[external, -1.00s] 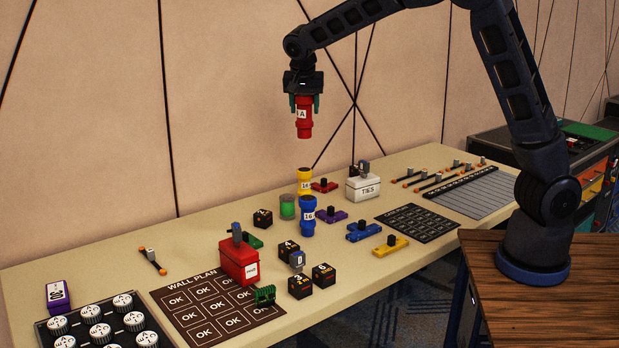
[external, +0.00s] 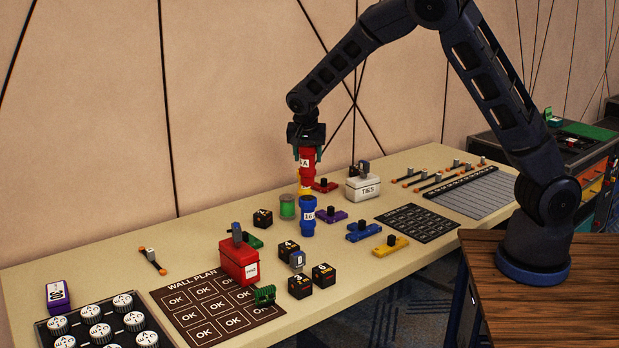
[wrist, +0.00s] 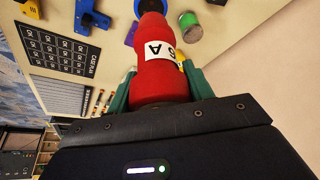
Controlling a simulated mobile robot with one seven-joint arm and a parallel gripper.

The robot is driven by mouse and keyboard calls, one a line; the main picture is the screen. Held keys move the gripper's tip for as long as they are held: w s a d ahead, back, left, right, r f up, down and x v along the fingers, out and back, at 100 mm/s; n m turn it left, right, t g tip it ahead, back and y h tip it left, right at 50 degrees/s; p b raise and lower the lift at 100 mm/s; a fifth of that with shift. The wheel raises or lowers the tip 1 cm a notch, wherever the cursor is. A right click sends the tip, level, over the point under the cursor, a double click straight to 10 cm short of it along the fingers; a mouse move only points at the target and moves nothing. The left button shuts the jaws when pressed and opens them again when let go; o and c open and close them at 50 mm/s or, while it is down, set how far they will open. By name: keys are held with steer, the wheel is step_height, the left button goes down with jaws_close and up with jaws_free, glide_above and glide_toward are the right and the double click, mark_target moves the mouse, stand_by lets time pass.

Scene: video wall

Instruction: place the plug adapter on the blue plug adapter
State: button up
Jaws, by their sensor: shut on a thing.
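My gripper (external: 306,152) is shut on a red plug adapter (external: 307,170) with a white label and holds it upright, narrow end down. The red adapter also fills the middle of the wrist view (wrist: 160,70), between the green fingers. The blue plug adapter (external: 308,217) stands upright on the table, just below the red one in the external view. It shows at the top of the wrist view (wrist: 152,6), beyond the red adapter's tip. A gap shows between red and blue. A yellow adapter (external: 303,188) stands behind, mostly hidden by the red one.
A green cylinder (external: 287,207) stands left of the blue adapter. A purple piece (external: 333,216) lies to its right and black numbered cubes (external: 262,218) lie around it. A red box (external: 239,262) and a white TIES box (external: 365,188) stand farther off.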

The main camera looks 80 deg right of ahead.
mark_target(308, 167)
steer(key=shift+f, duration=2.2)
steer(key=o, duration=1)
steer(key=shift+f, duration=0.15)
steer(key=shift+o, duration=0.2)
